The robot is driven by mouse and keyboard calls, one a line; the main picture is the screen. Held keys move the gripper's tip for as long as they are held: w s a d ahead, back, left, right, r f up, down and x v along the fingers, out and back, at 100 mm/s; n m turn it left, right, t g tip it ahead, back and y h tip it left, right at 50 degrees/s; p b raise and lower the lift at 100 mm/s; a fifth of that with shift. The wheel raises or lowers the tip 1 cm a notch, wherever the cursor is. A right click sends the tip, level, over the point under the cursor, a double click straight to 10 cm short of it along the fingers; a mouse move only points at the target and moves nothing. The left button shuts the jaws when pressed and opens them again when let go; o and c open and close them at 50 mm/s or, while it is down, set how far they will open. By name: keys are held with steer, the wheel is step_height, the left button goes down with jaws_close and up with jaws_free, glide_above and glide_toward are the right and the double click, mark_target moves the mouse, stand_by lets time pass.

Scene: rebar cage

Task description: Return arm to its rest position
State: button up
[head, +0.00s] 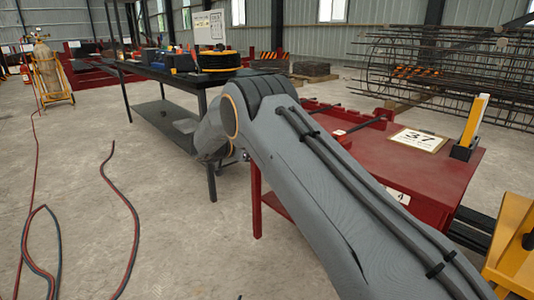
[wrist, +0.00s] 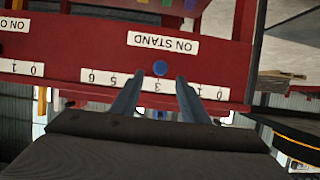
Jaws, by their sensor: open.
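My grey arm (head: 315,175) reaches from the bottom right of the head view up to a bent joint near the middle. My gripper is not clearly seen there. In the wrist view my gripper (wrist: 158,92) shows two dark fingers, spread apart, with nothing held between them. Beyond the fingers, the view is upside down and shows a red panel (wrist: 60,38) with an "ON STAND" label (wrist: 163,42), a numbered white strip (wrist: 100,78) and a blue round dot (wrist: 160,68). Whether the fingertips touch the panel cannot be told.
A red table (head: 405,160) with a "37" sign (head: 418,140) stands right of my arm. A dark workbench (head: 160,72) with tools stands behind, left. A rebar cage (head: 450,70) lies at the back right. Hoses (head: 130,215) cross the open floor at left.

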steer(key=shift+v, duration=0.85)
